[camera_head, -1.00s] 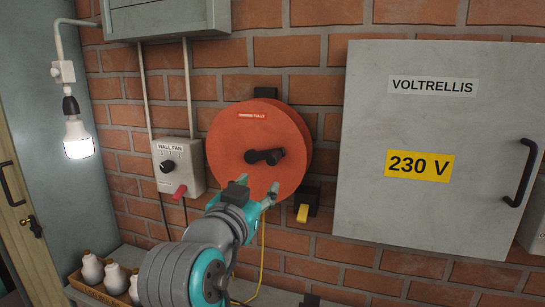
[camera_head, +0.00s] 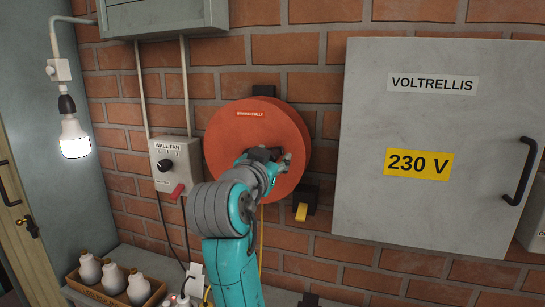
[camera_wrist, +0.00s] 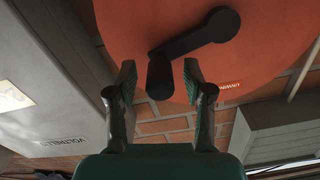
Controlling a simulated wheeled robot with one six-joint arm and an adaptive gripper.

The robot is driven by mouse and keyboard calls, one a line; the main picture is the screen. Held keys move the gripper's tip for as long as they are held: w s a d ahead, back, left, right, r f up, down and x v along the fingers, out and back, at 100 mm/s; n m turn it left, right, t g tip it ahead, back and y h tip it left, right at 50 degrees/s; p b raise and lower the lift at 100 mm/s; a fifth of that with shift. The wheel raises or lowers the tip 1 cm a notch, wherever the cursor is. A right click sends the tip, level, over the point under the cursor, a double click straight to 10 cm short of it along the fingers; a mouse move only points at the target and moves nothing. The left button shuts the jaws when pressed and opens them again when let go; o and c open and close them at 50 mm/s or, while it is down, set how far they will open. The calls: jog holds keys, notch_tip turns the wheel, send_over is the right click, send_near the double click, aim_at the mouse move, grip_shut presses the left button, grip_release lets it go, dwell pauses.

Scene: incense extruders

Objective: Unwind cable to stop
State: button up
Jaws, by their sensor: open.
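The orange-red cable reel (camera_head: 229,140) is fixed to the brick wall and carries a small label about unwinding fully. Its black crank (camera_wrist: 195,35) shows in the wrist view and ends in a black grip (camera_wrist: 160,78). My gripper (camera_head: 270,158) is in front of the reel's face and hides most of the crank in the head view. In the wrist view my open gripper (camera_wrist: 160,82) has one finger on each side of the grip, with a visible gap on both sides. A yellow cable (camera_head: 262,240) hangs below the reel, partly hidden by my arm.
A grey 230 V cabinet (camera_head: 435,120) stands out to the right. A wall fan switch box (camera_head: 168,164) with a red part is close on the left. A black box with a yellow tab (camera_head: 301,212) sits below right. A tray of bottles (camera_head: 112,292) is at lower left.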

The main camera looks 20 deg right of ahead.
jog(key=shift+w+d, duration=0.2)
jog(key=shift+w, duration=0.05)
grip_shut()
jog(key=shift+w+r, duration=0.1)
